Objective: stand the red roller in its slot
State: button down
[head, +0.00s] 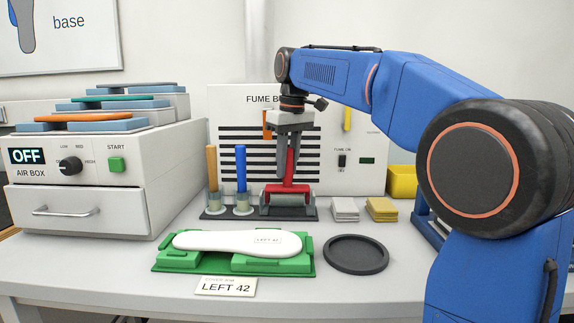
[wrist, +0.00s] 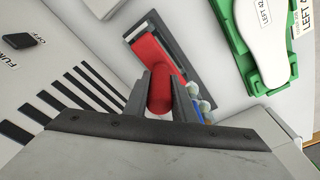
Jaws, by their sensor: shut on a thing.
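The red roller (head: 290,172) has a red handle and frame and a pale grey cylinder at its lower end. It stands upright in the head view, with its cylinder at the dark slotted holder (head: 310,212). I cannot tell whether the cylinder rests in the slot or hangs just above it. My gripper (head: 289,160) points down and is shut on the red handle. In the wrist view, the fingers (wrist: 161,95) flank the red handle (wrist: 160,92), and the dark holder (wrist: 138,28) lies beyond it. The fingers partly hide the handle.
An orange-handled brush (head: 212,165) and a blue-handled brush (head: 240,168) stand close left of the holder. Grey blocks (head: 345,209) and yellow blocks (head: 381,209) lie right. The fume box panel (head: 365,150) stands behind. A green fixture (head: 165,262) with a white insole (head: 220,241) and a black dish (head: 356,254) lie in front.

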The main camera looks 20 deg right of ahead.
jog(key=shift+f, duration=0.6)
dwell(0.4)
jog(key=c, duration=1.4)
grip_release()
jog(key=shift+o, duration=1.2)
jog(key=shift+r, duration=3.45)
